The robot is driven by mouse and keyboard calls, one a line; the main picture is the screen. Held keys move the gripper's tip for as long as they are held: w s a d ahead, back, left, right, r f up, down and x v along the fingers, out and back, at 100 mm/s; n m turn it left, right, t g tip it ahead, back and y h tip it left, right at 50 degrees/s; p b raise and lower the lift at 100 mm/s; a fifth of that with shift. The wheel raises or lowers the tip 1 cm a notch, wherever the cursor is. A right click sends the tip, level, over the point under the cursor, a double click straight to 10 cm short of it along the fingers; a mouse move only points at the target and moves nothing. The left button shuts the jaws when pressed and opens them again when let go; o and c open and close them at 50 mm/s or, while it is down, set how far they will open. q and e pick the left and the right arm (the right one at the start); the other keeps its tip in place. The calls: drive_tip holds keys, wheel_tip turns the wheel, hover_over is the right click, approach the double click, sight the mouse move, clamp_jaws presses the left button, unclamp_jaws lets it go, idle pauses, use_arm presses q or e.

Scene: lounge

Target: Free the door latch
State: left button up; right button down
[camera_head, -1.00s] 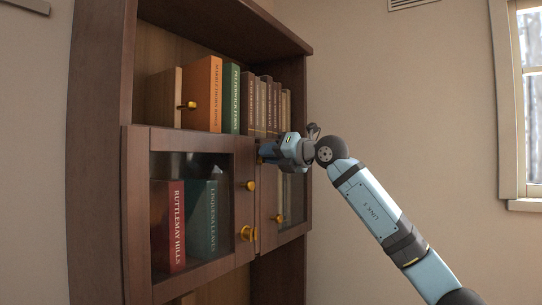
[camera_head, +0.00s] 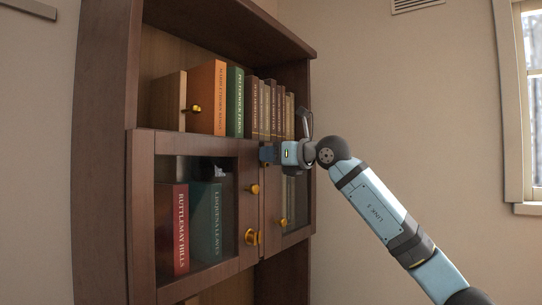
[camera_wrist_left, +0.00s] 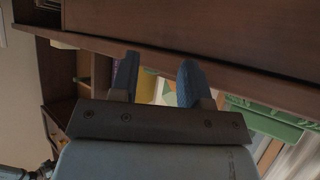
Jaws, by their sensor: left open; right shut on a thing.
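A dark wood cabinet (camera_head: 141,215) has a glazed left door (camera_head: 244,170) and a narrower-looking right door (camera_head: 270,205). A brass knob (camera_head: 254,189) is on the left door, and a larger brass fitting (camera_head: 251,236) is below it near the seam. Another brass knob (camera_head: 283,222) is on the right door. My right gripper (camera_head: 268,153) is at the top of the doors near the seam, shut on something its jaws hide. I cannot make out a latch there. My left gripper (camera_wrist_left: 157,78) is open and empty below a dark wood edge in the left wrist view.
Several books (camera_head: 235,100) stand on the open shelf above the doors, beside a wooden piece with a brass knob (camera_head: 194,109). Two books (camera_head: 172,228) show behind the left glass. A green slatted thing (camera_wrist_left: 270,120) is right of my left gripper.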

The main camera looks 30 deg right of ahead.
idle(0.5)
drive_tip(key=c, duration=1.1)
unclamp_jaws()
drive_tip(key=shift+b+v, duration=1.65)
drive_tip(key=shift+v, duration=5.25)
drive_tip(key=shift+f, duration=0.1)
